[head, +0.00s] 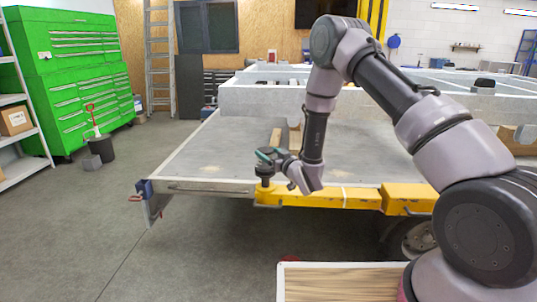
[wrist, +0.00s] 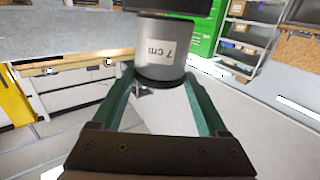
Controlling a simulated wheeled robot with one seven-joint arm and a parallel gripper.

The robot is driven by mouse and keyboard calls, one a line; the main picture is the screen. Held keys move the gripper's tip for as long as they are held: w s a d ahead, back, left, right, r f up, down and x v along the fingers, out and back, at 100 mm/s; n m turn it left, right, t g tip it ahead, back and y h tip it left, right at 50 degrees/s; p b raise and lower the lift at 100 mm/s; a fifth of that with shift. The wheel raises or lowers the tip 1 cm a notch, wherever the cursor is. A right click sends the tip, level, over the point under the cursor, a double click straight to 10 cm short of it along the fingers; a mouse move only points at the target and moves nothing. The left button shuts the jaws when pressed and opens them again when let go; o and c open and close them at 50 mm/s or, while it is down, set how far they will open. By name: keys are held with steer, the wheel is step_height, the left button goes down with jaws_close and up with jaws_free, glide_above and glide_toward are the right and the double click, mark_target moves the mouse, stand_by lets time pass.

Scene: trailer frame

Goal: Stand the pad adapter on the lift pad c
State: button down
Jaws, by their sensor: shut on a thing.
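The pad adapter is a grey cylinder (wrist: 160,52) with a dark band at its end and a white "7 cm" label, upside down in the wrist view. My gripper (wrist: 162,82) has green fingers shut on its two sides. In the head view, my gripper (head: 268,155) is over the front left end of the yellow lift arm, with the dark adapter (head: 264,170) below the fingers. The lift pad (head: 264,184) is a small dark disc at that end. The adapter stands upright, directly above the pad; whether they touch I cannot tell.
The yellow lift arm (head: 315,195) runs below the edge of the grey trailer deck (head: 210,160). A wooden block (head: 276,137) is behind my gripper. A wood-topped surface (head: 335,284) is at the front.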

steer(key=shift+f, duration=0.1)
jaws_free()
steer(key=shift+f, duration=0.1)
steer(key=shift+r, duration=0.2)
steer(key=v, duration=1.2)
steer(key=w+d+r+m+h, duration=0.2)
steer(key=w+d+r+h, duration=0.15)
steer(key=r, duration=0.25)
steer(key=w+d+r+m+h, duration=0.2)
steer(key=w+d+r, duration=0.1)
steer(key=d+r, duration=0.25)
steer(key=s+d+r+m+g+h, duration=0.2)
steer(key=s+d+r+m+h, duration=0.15)
steer(key=d+r, duration=0.55)
steer(key=s+d+r+m+g, duration=0.1)
steer(key=s+r, duration=0.3)
steer(key=s, duration=0.5)
steer(key=s+d+r+m+g, duration=0.1)
steer(key=s+r, duration=0.3)
steer(key=s, duration=0.6)
steer(key=s+d+r+m+g, duration=0.1)
steer(key=s+r+g, duration=0.2)
steer(key=s, duration=0.6)
steer(key=shift+s+d+r+m+g+y, duration=0.2)
steer(key=shift+s+r+m+g+y, duration=0.15)
steer(key=shift+r, duration=0.1)
